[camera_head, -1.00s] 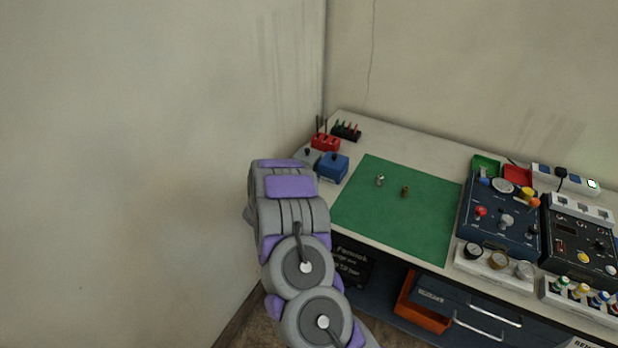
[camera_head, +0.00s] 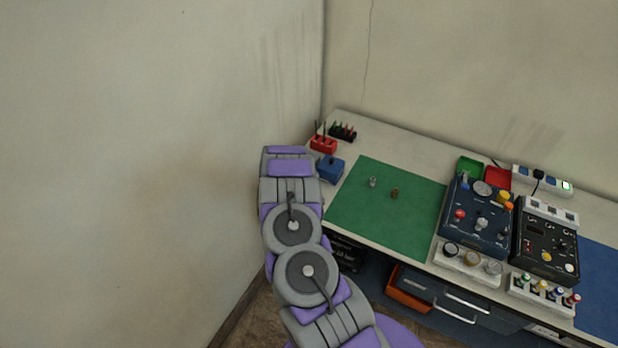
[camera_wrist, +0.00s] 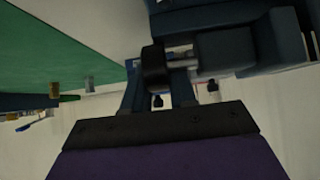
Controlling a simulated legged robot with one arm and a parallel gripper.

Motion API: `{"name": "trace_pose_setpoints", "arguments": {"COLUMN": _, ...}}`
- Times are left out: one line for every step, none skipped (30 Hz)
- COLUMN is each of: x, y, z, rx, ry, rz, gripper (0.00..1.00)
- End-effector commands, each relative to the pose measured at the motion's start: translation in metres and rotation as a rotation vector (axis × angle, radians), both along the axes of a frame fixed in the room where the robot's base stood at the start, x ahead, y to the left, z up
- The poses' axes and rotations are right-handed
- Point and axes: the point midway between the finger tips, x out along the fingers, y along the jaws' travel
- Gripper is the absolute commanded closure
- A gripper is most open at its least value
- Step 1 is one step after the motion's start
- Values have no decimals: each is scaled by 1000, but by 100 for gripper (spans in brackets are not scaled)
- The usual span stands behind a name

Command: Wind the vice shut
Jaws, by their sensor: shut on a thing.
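The blue vice (camera_head: 331,168) stands at the left end of the bench, beside the green mat, partly behind my arm in the head view. In the wrist view, its dark blue body (camera_wrist: 225,48) is at the top, with a bare metal screw leading left to a black handle end (camera_wrist: 153,68). My gripper (camera_wrist: 158,84) is shut on this vice handle, its fingers on either side of the black part. In the head view my arm hides the gripper and the handle. A gap between the vice jaws cannot be made out.
The green mat (camera_head: 395,225) holds a small silver fitting (camera_head: 373,182) and a brass one (camera_head: 394,193). A red tool holder (camera_head: 323,144) and a black rack (camera_head: 343,132) stand behind the vice. The blue trainer panel (camera_head: 478,217) is on the right. A wall rises close on the left.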

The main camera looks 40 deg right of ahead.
Motion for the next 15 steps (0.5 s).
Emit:
{"name": "trace_pose_setpoints", "arguments": {"x": -1, "y": -3, "z": 7, "rx": 12, "ry": 6, "rz": -5, "gripper": 100}}
{"name": "trace_pose_setpoints", "arguments": {"x": -1, "y": -4, "z": 7, "rx": 23, "ry": 11, "rz": -6, "gripper": 100}}
{"name": "trace_pose_setpoints", "arguments": {"x": 0, "y": -3, "z": 6, "rx": 39, "ry": 15, "rz": -5, "gripper": 100}}
{"name": "trace_pose_setpoints", "arguments": {"x": 0, "y": -3, "z": 6, "rx": 49, "ry": 20, "rz": -3, "gripper": 100}}
{"name": "trace_pose_setpoints", "arguments": {"x": 0, "y": -4, "z": 5, "rx": 58, "ry": 23, "rz": -5, "gripper": 100}}
{"name": "trace_pose_setpoints", "arguments": {"x": 0, "y": -5, "z": 5, "rx": 69, "ry": 29, "rz": -7, "gripper": 100}}
{"name": "trace_pose_setpoints", "arguments": {"x": 0, "y": -5, "z": 5, "rx": 78, "ry": 32, "rz": -7, "gripper": 100}}
{"name": "trace_pose_setpoints", "arguments": {"x": 0, "y": -5, "z": 4, "rx": 86, "ry": 36, "rz": -6, "gripper": 100}}
{"name": "trace_pose_setpoints", "arguments": {"x": 0, "y": -5, "z": 4, "rx": 98, "ry": 41, "rz": -4, "gripper": 100}}
{"name": "trace_pose_setpoints", "arguments": {"x": 0, "y": -5, "z": 3, "rx": 107, "ry": 44, "rz": -5, "gripper": 100}}
{"name": "trace_pose_setpoints", "arguments": {"x": 0, "y": -5, "z": 3, "rx": 115, "ry": 46, "rz": -6, "gripper": 100}}
{"name": "trace_pose_setpoints", "arguments": {"x": 0, "y": -5, "z": 3, "rx": 124, "ry": 50, "rz": -6, "gripper": 100}}
{"name": "trace_pose_setpoints", "arguments": {"x": 0, "y": -5, "z": 2, "rx": 131, "ry": 53, "rz": -5, "gripper": 100}}
{"name": "trace_pose_setpoints", "arguments": {"x": 1, "y": -5, "z": 2, "rx": 136, "ry": 56, "rz": -5, "gripper": 100}}
{"name": "trace_pose_setpoints", "arguments": {"x": 1, "y": -5, "z": 2, "rx": 142, "ry": 59, "rz": -6, "gripper": 100}}
